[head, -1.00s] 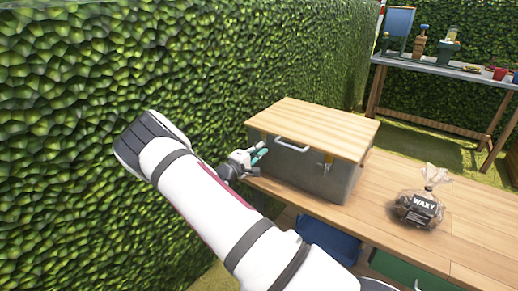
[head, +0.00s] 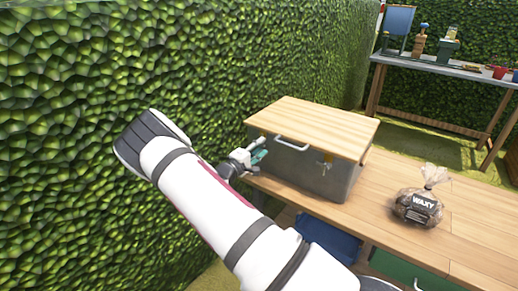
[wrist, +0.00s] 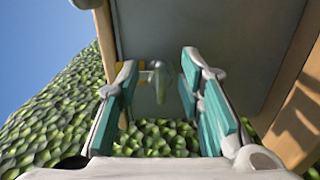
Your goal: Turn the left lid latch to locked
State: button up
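A grey metal box (head: 300,172) with a wooden lid (head: 315,127) stands on the wooden table. Its left latch (wrist: 162,82), a rounded metal piece by a small brass-coloured fitting, shows in the wrist view. In the head view my gripper mostly hides that latch. My gripper (head: 262,156) is at the left end of the box's front. In the wrist view my gripper (wrist: 158,88) is open, its teal-padded fingers on either side of the latch with gaps. I cannot tell how deep the latch sits between them. The right latch (head: 325,169) is uncovered.
A metal handle (head: 291,144) sits on the box front between the latches. A bag labelled WAXY (head: 420,205) stands on the table (head: 385,178) to the right. A hedge (head: 180,70) is close on the left. Another table (head: 440,68) with several items stands behind.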

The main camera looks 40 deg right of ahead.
jog(key=v, duration=1.2)
jog(key=shift+r, duration=0.1)
jog(key=s+r+m+g+y, duration=0.35)
jog(key=s+r, duration=0.35)
jog(key=s, duration=0.3)
jog(key=s+r+m+g+y, duration=0.3)
jog(key=s+r+g, duration=0.2)
jog(key=s+r, duration=0.3)
jog(key=s+a+r+n+t+y, duration=0.1)
jog(key=s+a+r+t+y, duration=0.15)
jog(key=s+a+y, duration=0.75)
jog(key=s+a+r+n+t+y, duration=0.15)
jog(key=s+a+r, duration=0.35)
jog(key=s, duration=1)
notch_tip(320, 180, up, 15)
jog(key=t+h+p, duration=0.1)
jog(key=t+p, duration=0.1)
jog(key=p, duration=1.3)
jog(key=shift+s+a+r, duration=0.25)
jog(key=shift+a, duration=0.15)
